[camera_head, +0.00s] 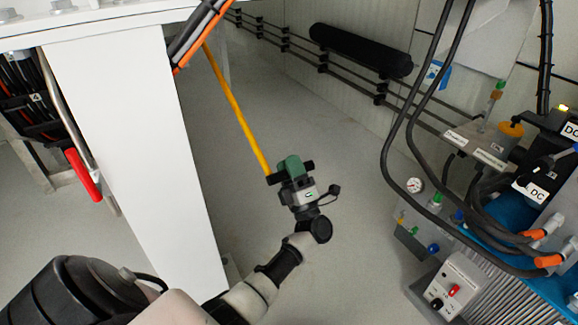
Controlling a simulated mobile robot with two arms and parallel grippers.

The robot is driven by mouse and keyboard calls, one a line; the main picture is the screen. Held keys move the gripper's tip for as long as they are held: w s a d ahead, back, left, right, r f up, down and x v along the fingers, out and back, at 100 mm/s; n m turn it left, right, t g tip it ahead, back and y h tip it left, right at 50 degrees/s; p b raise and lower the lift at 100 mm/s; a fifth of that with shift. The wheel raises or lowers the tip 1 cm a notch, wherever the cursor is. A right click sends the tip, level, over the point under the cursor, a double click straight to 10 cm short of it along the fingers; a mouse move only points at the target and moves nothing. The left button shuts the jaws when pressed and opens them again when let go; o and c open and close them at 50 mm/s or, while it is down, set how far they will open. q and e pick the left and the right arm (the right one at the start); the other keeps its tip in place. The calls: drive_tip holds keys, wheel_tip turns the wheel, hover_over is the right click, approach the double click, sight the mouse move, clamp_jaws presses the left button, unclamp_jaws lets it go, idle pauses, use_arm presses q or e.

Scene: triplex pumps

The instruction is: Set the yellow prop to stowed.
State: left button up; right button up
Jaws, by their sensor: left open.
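The yellow prop (236,110) is a thin straight rod. It slants down and to the right from beside the orange and black cables at the top to my left gripper. Its upper end is hidden behind those cables, and its lower end meets or passes behind the gripper's left finger. My right gripper is out of view.
A white panel post (135,150) stands at the left, with a red-handled lever (83,174) beside it. Pump equipment with black hoses and a gauge (414,185) fills the right. A black padded roll (360,50) and rails line the back wall. Grey floor (340,140) is clear between.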

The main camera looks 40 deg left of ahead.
use_arm(q)
drive_tip(key=p+v, duration=0.1)
drive_tip(key=v, duration=0.9)
drive_tip(key=shift+d+f, duration=0.15)
drive_tip(key=shift+f, duration=0.15)
